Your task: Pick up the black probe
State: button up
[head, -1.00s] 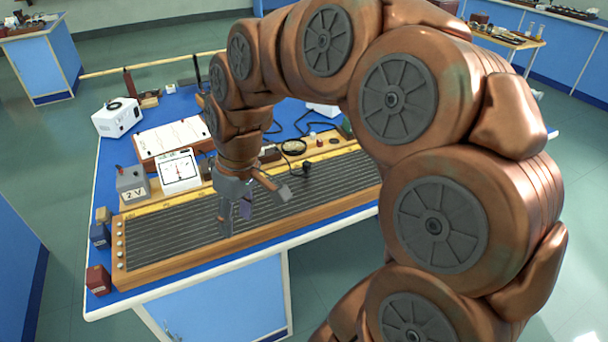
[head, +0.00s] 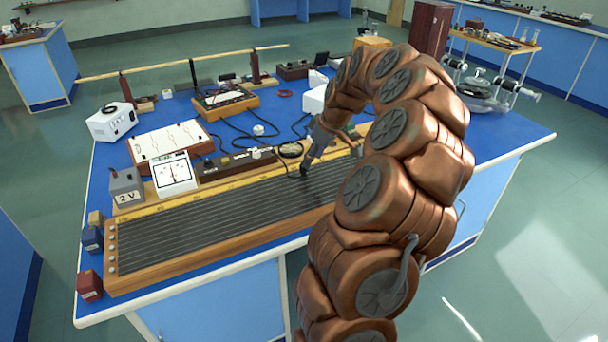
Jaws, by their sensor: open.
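The black probe (head: 303,174) shows as a small dark piece on the ribbed wire board (head: 190,232), with a dark cord behind it. My gripper (head: 331,160) is open, pointing down over the right half of the board. Its left finger is right at the probe and partly covers it. I cannot tell whether the finger touches the probe. My other finger is to the right, with the probe not clearly between them.
The blue bench holds a 2 V box (head: 127,187), a white meter (head: 173,173), a white power unit (head: 112,122) and a paper board (head: 170,142). Dark cords run across the bench behind the board. A rod on stands (head: 185,62) spans the back. The bench's front right is clear.

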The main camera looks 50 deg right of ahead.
aim_at(304, 172)
jog(key=shift+w+p+x, duration=0.25)
jog(key=shift+p+x, duration=0.2)
jog(key=shift+x, duration=0.7)
jog(key=shift+p+x, duration=0.45)
jog(key=shift+x, duration=1.4)
jog(key=shift+w+a+r, duration=0.1)
jog(key=shift+w, duration=0.1)
jog(key=shift+c, duration=0.4)
grip_shut()
